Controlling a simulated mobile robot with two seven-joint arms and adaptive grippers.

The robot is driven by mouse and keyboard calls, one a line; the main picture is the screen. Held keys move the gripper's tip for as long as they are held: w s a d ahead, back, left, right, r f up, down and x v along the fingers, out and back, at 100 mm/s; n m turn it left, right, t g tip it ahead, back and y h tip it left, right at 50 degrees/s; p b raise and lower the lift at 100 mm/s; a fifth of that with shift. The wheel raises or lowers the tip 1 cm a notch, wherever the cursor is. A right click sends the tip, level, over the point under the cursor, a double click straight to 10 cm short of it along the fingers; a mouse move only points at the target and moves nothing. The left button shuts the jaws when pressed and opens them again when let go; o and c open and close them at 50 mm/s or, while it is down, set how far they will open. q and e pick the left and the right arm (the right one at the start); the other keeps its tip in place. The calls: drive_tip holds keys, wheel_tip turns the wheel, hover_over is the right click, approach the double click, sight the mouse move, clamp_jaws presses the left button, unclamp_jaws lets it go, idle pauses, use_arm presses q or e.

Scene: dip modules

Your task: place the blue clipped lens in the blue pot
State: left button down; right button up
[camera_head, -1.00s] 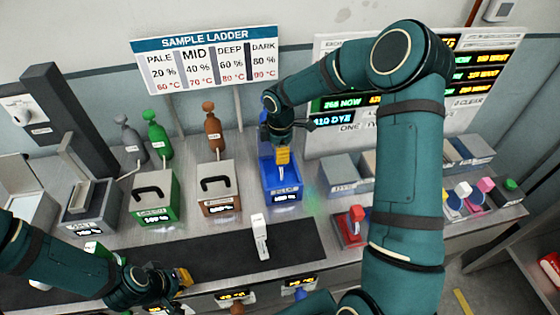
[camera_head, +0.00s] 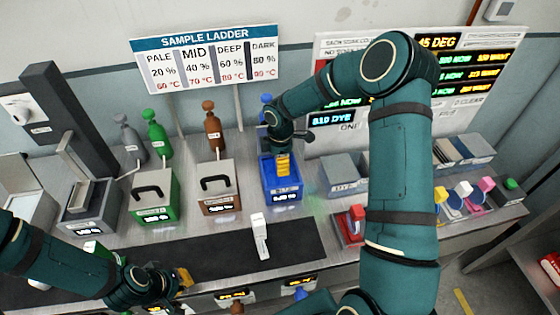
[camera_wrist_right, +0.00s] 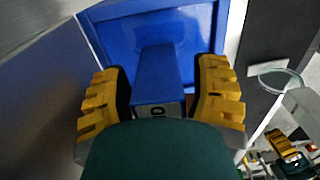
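The blue pot (camera_head: 284,196) stands on the bench, right of the brown pot, with a lit label on its front. My right gripper (camera_head: 283,165) points down into its opening. The lens part below the clip is hidden. My left gripper (camera_head: 183,279) is low at the left by the dark mat; whether it is open is unclear.
A green pot (camera_head: 153,200) and a brown pot (camera_head: 219,203) stand left of the blue one. A white clip piece (camera_head: 260,236) lies on the dark mat (camera_head: 200,260). A grey bin (camera_head: 343,174) and red item (camera_head: 352,224) are at the right.

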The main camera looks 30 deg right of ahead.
drive_tip(key=shift+r, duration=0.1)
use_arm(q)
drive_tip(key=shift+r, duration=0.25)
use_arm(e)
drive_tip(key=shift+r, duration=0.25)
use_arm(q)
drive_tip(key=shift+f, duration=0.1)
use_arm(e)
wheel_tip(320, 180, up, 7)
drive_tip(key=shift+r, duration=0.15)
